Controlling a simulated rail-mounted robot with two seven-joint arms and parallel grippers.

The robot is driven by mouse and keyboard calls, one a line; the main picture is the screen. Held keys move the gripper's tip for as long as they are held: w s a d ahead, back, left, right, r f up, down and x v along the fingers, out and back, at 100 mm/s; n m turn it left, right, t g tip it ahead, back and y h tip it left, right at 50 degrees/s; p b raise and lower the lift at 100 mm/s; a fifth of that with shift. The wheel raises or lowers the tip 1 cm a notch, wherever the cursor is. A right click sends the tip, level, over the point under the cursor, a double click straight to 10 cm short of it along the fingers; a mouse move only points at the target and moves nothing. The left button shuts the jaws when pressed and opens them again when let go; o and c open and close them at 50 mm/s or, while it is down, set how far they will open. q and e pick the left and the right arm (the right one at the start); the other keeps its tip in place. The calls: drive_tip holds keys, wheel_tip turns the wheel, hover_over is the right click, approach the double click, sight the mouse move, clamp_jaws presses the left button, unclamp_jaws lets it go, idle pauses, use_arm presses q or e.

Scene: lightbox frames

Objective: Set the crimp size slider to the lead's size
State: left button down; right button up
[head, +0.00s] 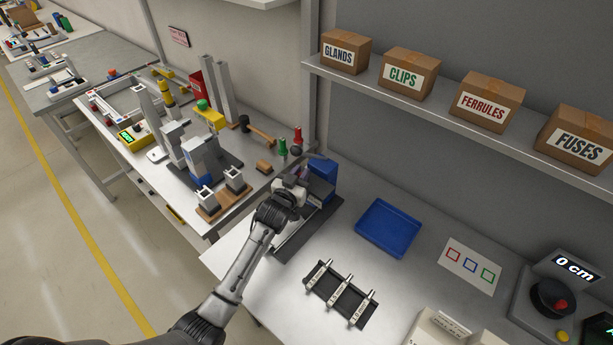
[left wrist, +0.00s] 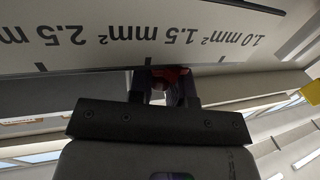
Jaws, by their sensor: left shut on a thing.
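The blue crimp machine (head: 322,172) stands on a dark base at the back left of the near bench. My left gripper (head: 291,190) is at its front and hides the slider in the head view. In the left wrist view my left gripper (left wrist: 165,88) is shut on a dark red knob (left wrist: 167,76), below an upside-down size scale (left wrist: 125,38). The scale reads 1.0, 1.5 and 2.5 mm²; the knob is nearest the 1.5 print in the picture. Tagged leads (head: 341,291) lie on a dark rack; their tags are too small to read surely. My right gripper is not in view.
A blue tray (head: 388,228) and a card with coloured squares (head: 469,266) lie right of the machine. A device reading 0 cm (head: 560,285) stands at the far right. Labelled boxes (head: 486,101) sit on the shelf above. Another cluttered bench adjoins at left.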

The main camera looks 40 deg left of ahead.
use_arm(q)
drive_tip(key=a, duration=0.3)
drive_tip(key=shift+a, duration=0.2)
drive_tip(key=shift+d+f, duration=0.1)
drive_tip(key=c, duration=1.5)
unclamp_jaws()
drive_tip(key=o, duration=0.4)
drive_tip(key=shift+a, duration=0.25)
drive_tip(key=shift+o, duration=0.2)
drive_tip(key=shift+d, duration=0.15)
drive_tip(key=shift+s+d, duration=0.15)
drive_tip(key=shift+s, duration=0.4)
drive_tip(key=p+v, duration=0.1)
drive_tip(key=v, duration=1.1)
drive_tip(key=shift+s, duration=0.35)
drive_tip(key=shift+d, duration=0.15)
